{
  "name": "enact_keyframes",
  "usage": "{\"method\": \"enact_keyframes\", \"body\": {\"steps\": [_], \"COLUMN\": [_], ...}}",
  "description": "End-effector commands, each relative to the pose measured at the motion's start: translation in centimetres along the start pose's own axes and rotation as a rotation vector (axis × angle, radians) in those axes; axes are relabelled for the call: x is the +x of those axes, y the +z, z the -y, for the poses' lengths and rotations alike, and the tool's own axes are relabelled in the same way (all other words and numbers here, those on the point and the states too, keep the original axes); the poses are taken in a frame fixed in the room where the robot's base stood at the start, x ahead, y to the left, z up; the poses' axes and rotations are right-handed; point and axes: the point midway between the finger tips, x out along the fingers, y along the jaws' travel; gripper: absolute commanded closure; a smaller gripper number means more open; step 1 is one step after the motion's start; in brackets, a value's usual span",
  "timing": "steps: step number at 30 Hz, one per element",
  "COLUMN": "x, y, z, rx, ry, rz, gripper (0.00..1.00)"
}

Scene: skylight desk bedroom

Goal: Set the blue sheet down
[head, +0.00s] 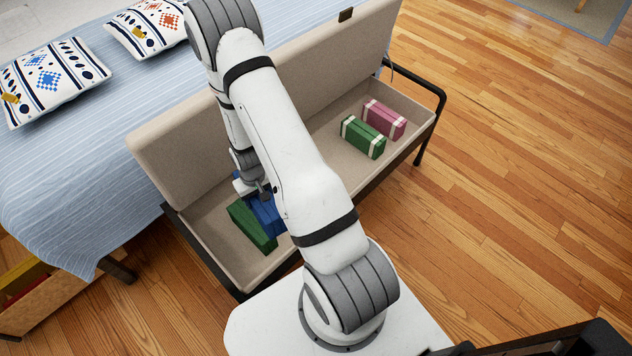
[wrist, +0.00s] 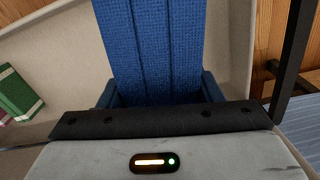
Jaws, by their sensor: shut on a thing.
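The blue sheet (head: 265,214) is a folded blue bundle inside the left part of the open storage bench (head: 210,240), beside a green folded bundle (head: 250,228). My gripper (head: 258,192) is at its upper end, partly hidden by my arm. In the wrist view the blue sheet (wrist: 152,45) fills the middle, held between the two fingers of my gripper (wrist: 158,97). Whether its underside touches the bench floor cannot be told.
Another green bundle (head: 363,138) and a pink bundle (head: 384,119), both with pale bands, lie in the bench's right part. The bench's raised lid (head: 170,150) stands along the bed (head: 80,150). A box (head: 35,300) sits at the lower left.

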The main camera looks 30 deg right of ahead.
Motion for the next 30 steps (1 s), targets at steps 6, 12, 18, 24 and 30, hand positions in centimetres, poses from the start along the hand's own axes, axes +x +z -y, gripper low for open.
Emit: {"method": "enact_keyframes", "body": {"steps": [6,12,18,24,30], "x": [1.6,4.8,7.5,10.0,12.3], "y": [-0.8,-2.6,-4.5,-6.2,-7.7], "z": [-0.8,-2.3,-4.1,-6.0,-8.0], "rx": [0.157,0.579,1.059,1.539,2.020], "ry": [0.000,-0.001,-0.002,-0.003,-0.005], "rz": [-0.003,-0.004,-0.005,-0.004,-0.005], "gripper": [0.77,0.77,0.77,0.77,0.77]}}
